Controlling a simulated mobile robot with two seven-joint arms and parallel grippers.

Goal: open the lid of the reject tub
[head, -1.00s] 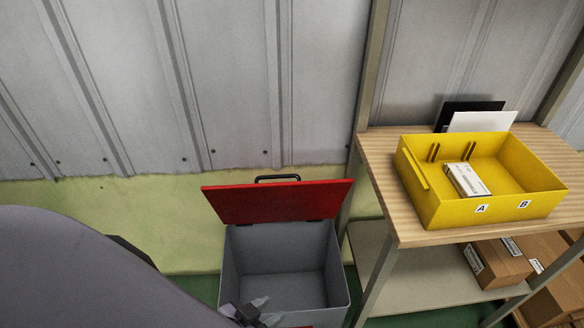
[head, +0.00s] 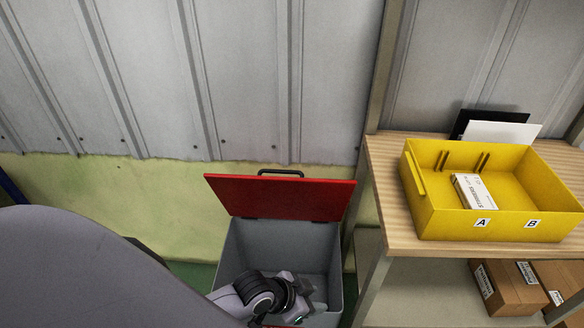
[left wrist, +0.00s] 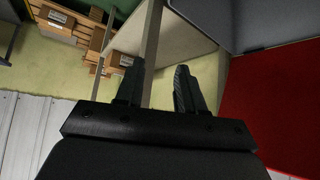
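The reject tub (head: 238,250) is a grey bin on the floor, left of the wooden table in the head view. Its red lid (head: 280,197) stands raised at the back, with the black handle (head: 281,172) at its top edge. The tub's inside is visible. My left gripper (head: 312,302) is over the tub's front part, apart from the lid. In the left wrist view its two fingers (left wrist: 158,88) are spread with nothing between them, and the red lid (left wrist: 275,100) fills the right side. My right gripper is not in view.
A wooden table (head: 400,215) stands to the right, close beside the tub. On it is a yellow tray (head: 450,222) holding a white box (head: 474,191). Cardboard boxes (head: 505,287) sit on the lower shelf (head: 420,285). A grey ribbed wall (head: 240,80) is behind the tub.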

